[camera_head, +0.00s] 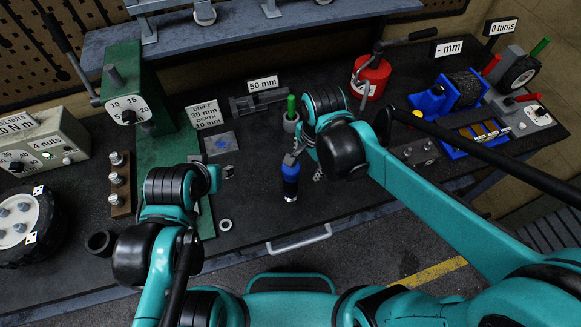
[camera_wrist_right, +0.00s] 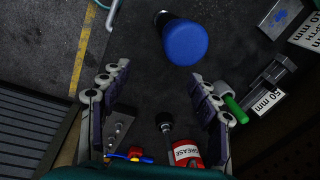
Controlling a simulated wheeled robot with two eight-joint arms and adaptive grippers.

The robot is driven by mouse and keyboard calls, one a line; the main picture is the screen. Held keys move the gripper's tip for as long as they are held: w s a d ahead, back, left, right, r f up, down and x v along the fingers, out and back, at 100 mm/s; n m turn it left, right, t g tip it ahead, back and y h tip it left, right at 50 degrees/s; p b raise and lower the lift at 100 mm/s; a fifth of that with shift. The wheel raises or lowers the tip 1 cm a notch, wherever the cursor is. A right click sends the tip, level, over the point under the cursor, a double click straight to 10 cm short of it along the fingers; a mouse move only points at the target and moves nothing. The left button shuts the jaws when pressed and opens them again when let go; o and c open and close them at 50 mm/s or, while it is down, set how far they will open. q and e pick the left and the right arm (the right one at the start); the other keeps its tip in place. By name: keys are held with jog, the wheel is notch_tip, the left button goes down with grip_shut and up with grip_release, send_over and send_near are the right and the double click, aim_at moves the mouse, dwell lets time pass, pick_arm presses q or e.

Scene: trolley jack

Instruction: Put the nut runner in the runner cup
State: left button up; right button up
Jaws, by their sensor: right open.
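The nut runner, with a blue handle (camera_head: 290,172) and a metal lower end, appears to stand upright near the front of the bench. In the right wrist view its blue handle (camera_wrist_right: 186,42) lies just beyond the fingertips. My right gripper (camera_head: 304,166) is open and close by the handle. Both its fingers (camera_wrist_right: 160,85) show in the wrist view, with nothing held between them. A dark open cup (camera_head: 100,243), probably the runner cup, stands at the front left. My left gripper (camera_head: 217,175) is left of the runner, its fingers too unclear to read.
A green-handled tool (camera_head: 291,105) stands in a grey holder behind the runner. A red grease can (camera_head: 370,78) is behind right. A ring (camera_head: 225,225), a stud block (camera_head: 119,185) and a wheel (camera_head: 28,226) lie left. The front handle (camera_head: 300,240) borders the bench.

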aim_at(291, 178)
jog(key=a+m, duration=0.1)
jog(key=a, duration=0.1)
jog(key=a+f+m+g, duration=0.1)
jog(key=a+m, duration=0.1)
jog(key=shift+w+f+g, duration=0.2)
jog(key=shift+g, duration=0.1)
jog(key=f, duration=0.2)
jog(key=f+b, duration=0.1)
jog(key=f, duration=0.4)
jog(key=shift+s+a+f, duration=0.15)
jog(key=shift+a+f, duration=0.2)
pick_arm(q)
jog(key=shift+d, duration=0.1)
pick_arm(e)
grip_shut()
